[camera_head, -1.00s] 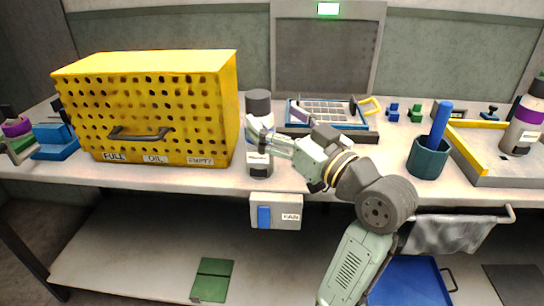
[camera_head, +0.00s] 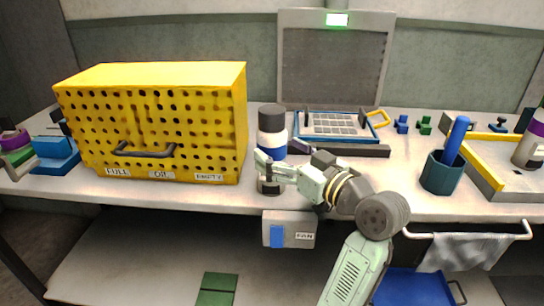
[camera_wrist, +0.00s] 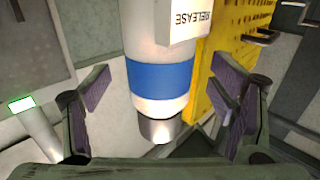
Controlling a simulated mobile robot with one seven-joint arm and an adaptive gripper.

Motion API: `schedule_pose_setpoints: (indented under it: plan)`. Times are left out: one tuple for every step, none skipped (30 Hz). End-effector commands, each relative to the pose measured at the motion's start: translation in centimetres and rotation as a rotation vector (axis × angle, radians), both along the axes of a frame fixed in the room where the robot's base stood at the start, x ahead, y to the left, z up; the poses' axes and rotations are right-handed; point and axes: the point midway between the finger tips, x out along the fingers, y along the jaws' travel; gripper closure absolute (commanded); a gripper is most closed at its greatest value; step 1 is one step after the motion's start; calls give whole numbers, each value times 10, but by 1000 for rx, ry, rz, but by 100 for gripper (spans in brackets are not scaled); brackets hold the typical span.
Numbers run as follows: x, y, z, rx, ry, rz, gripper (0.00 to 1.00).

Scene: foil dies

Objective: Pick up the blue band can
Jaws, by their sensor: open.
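The blue band can (camera_head: 272,141) stands upright on the bench, just right of the yellow cabinet. It is white with a dark grey cap and a blue band; its lower part is partly hidden by my gripper. My gripper (camera_head: 272,168) is in front of the can at its lower half, fingers apart. In the wrist view the can (camera_wrist: 160,80) shows between the two open purple-padded fingers of my gripper (camera_wrist: 165,103), with a visible gap on either side.
The yellow perforated cabinet (camera_head: 150,125) stands close on the left. A blue-framed tray (camera_head: 335,127) and dark bar (camera_head: 345,150) lie to the right. A teal cup (camera_head: 441,173) with a blue rod stands further right. A FAN box (camera_head: 290,230) hangs below the bench edge.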

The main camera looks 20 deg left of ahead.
Motion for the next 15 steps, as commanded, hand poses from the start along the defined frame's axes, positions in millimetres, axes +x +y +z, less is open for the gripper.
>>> schedule_pose_setpoints:
  plan:
    - [3, 9, 1, 0, 4, 6, 22]
    - [6, 12, -1, 0, 4, 5, 22]
    - [9, 17, 0, -1, 3, 4, 22]
    - [10, 20, -1, -1, 2, 4, 22]
    - [12, 23, -1, -1, 2, 3, 22]
    - [14, 25, -1, -1, 0, 1, 22]
    - [15, 26, -2, -2, 0, 0, 22]
    - [15, 27, -2, -2, 0, 0, 22]
    - [16, 28, -2, -2, 0, 0, 22]
    - [16, 28, -2, -2, 0, 0, 22]
    - [16, 28, -3, -1, 0, -1, 22]
    - [16, 28, -3, -1, 0, -1, 22]
    - [16, 28, -3, -2, -1, -1, 22]
    - [16, 28, -3, -1, 0, -1, 22]
    - [16, 28, -3, -1, 0, -1, 24]
